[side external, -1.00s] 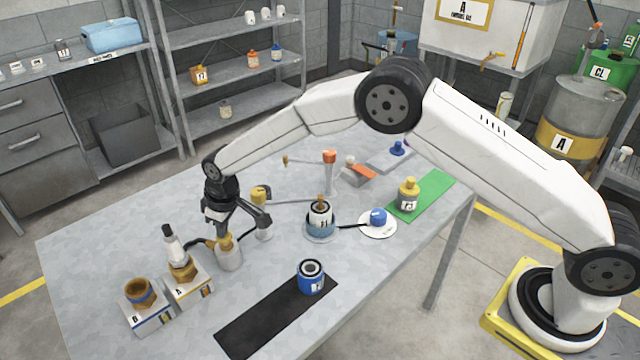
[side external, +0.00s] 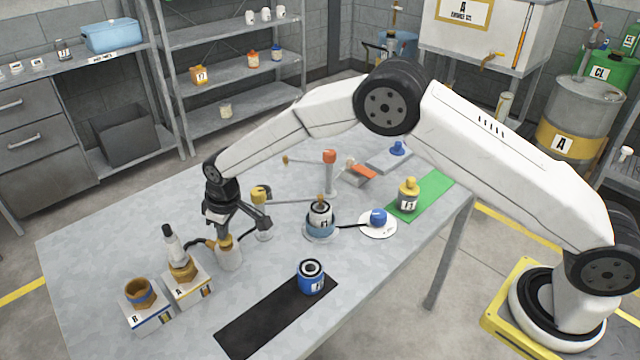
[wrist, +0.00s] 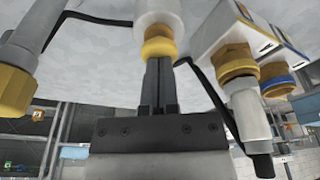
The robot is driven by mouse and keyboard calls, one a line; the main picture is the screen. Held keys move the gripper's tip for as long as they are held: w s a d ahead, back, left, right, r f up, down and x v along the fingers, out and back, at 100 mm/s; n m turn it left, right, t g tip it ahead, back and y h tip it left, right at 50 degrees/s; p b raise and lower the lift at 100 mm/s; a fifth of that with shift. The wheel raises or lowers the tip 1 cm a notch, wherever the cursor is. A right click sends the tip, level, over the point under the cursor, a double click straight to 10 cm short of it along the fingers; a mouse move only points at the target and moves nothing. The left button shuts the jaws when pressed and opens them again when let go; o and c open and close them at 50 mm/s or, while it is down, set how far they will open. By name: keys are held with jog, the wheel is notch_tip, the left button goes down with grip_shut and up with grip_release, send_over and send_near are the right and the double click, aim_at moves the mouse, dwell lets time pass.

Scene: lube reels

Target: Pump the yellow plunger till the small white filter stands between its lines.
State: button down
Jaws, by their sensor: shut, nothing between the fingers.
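The yellow plunger (side external: 225,242) tops a small white pump body (side external: 229,260) on the table. In the wrist view the plunger's yellow knob (wrist: 159,47) meets my fingertips. My gripper (side external: 223,232) points down over it, shut and empty; it also shows in the wrist view (wrist: 158,65). A black hose runs from the pump to the fitting on block A (side external: 189,289). That fitting has an amber nut (side external: 183,270) and a whitish tube (side external: 176,249) with a dark top. I cannot make out a filter or its lines.
Block B (side external: 148,312) with a blue-banded nut stands beside block A. A yellow-headed post (side external: 259,194) stands right of my gripper.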

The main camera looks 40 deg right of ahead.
jog(key=shift+r, duration=3.35)
jog(key=shift+s+d+r, duration=0.15)
jog(key=shift+d, duration=0.3)
jog(key=s+d+r+m, duration=0.1)
jog(key=s+d+m, duration=0.2)
jog(key=s+d, duration=0.7)
jog(key=s+d+r+m+h, duration=0.1)
jog(key=s+d+r+m, duration=0.1)
jog(key=s+d, duration=0.9)
jog(key=s+m, duration=0.1)
jog(key=s, duration=0.6)
jog(key=shift+s+d+t, duration=0.2)
jog(key=shift+d+t, duration=0.05)
jog(key=shift+t, duration=0.05)
jog(key=shift+w+r, duration=0.1)
